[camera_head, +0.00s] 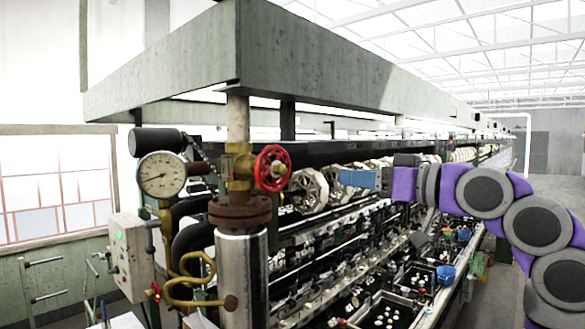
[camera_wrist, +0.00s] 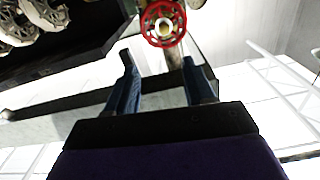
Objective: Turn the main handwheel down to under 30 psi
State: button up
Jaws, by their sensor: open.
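The main handwheel (camera_head: 272,168) is a red spoked wheel on a brass valve body (camera_head: 240,165) on the upright pipe. It also shows at the top of the wrist view (camera_wrist: 163,22), beyond my fingertips. The round pressure gauge (camera_head: 161,174) with a pale dial is left of the valve; its figures are too small to read. My gripper (camera_head: 343,177) is to the right of the handwheel, apart from it. In the wrist view its two blue fingers (camera_wrist: 157,60) are spread wide with nothing between them.
A rusty flange (camera_head: 240,211) and steel pipe (camera_head: 241,275) stand below the valve. A small red valve (camera_head: 153,291) and grey box (camera_head: 131,255) are at lower left. The reeling machine (camera_head: 350,245) runs behind. A green beam (camera_head: 160,72) hangs overhead.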

jog(key=p, duration=0.3)
send_near(284, 170)
jog(key=a, duration=0.2)
jog(key=w+a, duration=0.2)
jog(key=w+a+p, duration=0.1)
jog(key=w+a, duration=0.1)
jog(key=w, duration=0.1)
jog(key=shift+w+a+p, duration=0.1)
jog(key=shift+w+p, duration=0.1)
jog(key=shift+p, duration=0.1)
jog(key=shift+w+a+f, duration=0.1)
jog(key=shift+w+a, duration=0.05)
jog(key=shift+a, duration=0.65)
jog(key=shift+d, duration=0.3)
jog(key=c, duration=0.5)
grip_shut()
